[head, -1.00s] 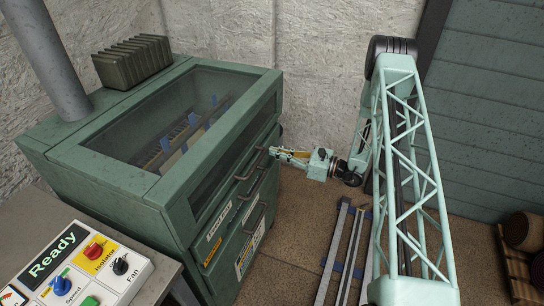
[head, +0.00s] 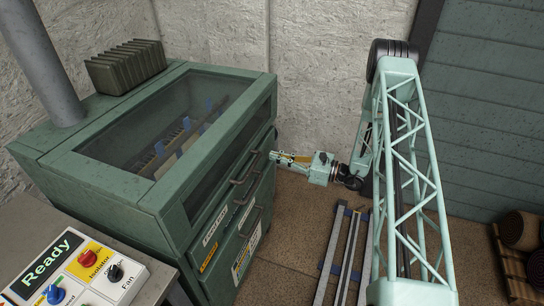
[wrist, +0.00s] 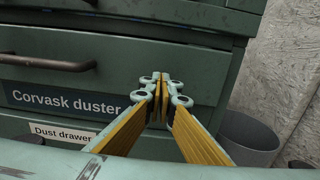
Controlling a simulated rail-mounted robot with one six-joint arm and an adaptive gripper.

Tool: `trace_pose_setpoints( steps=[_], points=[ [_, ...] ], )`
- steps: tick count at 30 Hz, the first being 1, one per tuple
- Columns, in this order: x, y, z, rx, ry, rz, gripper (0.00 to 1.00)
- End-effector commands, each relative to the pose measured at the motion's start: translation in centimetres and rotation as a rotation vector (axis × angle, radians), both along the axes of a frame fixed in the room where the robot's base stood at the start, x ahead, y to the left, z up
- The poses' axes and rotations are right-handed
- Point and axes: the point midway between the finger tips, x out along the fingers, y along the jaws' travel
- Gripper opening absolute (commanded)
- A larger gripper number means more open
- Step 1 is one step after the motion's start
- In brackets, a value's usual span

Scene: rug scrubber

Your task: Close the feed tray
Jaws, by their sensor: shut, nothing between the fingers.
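The feed tray has no readable label, and I cannot tell which front panel it is or how far it stands open. The green machine (head: 150,205) has dark bar handles on its front. My gripper (head: 274,156) is near the upper right of that front; contact is unclear in the head view. In the wrist view my gripper (wrist: 163,88) is shut and empty, its tips before a green panel (wrist: 190,72) labelled "Corvask duster". That panel has a dark handle (wrist: 48,63) to the left of my fingers. A "Dust drawer" label (wrist: 62,133) shows below, partly hidden.
A control box (head: 75,268) reading "Ready" stands at the front left. Rails (head: 345,255) lie on the floor to the right of the machine. A grey bin (wrist: 248,138) stands right of the machine. A pallet with round items (head: 520,250) is at the far right.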

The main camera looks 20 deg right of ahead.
Motion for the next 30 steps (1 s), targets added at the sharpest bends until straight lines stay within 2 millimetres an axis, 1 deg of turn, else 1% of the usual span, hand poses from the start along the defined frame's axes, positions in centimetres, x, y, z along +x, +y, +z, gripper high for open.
trace_pose_setpoints(
  steps=[3,21,30],
  points=[
    [-1.1,-1.0,-0.1,0.001,0.001,0.001,0.0],
    [-5.9,-6.1,0.0,0.001,0.001,0.001,0.0],
    [-7.5,-7.7,0.0,0.001,0.001,0.002,0.0]
  ],
)
